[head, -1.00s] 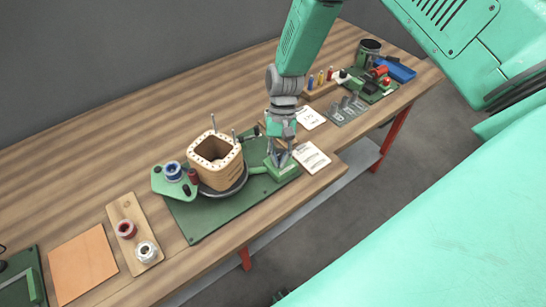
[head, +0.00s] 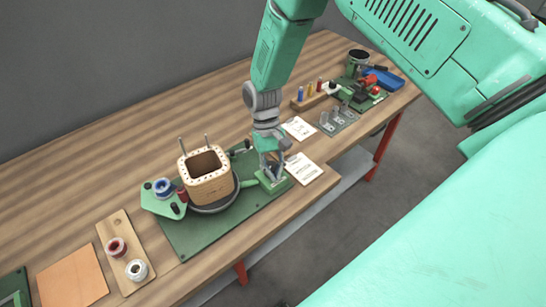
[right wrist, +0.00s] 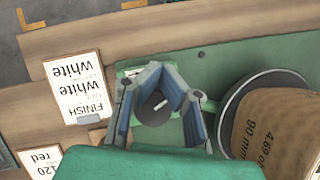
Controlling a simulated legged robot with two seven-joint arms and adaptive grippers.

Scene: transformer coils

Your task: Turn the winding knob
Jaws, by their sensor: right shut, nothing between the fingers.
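The winding knob (right wrist: 152,108) is a dark grey disc with a pale line across its top, seen in the right wrist view between the finger links. It stands on a small green block (head: 277,184) at the right end of the green board (head: 190,245). In the head view my gripper hides the knob. My right gripper (head: 270,175) points down over this block, shut and empty. In the right wrist view its blue-grey fingers (right wrist: 156,72) converge just beyond the knob; I cannot tell if they touch it. A tan coil former (head: 208,187) stands left of the block. My left gripper is out of view.
Cards (head: 303,168) lie right of the block, one reading "FINISH white white". A blue spool (head: 162,187) stands left of the former. A wooden strip with two spools (head: 118,247) lies farther left. Terminals (head: 340,118) and a blue tray (head: 383,78) are farther back.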

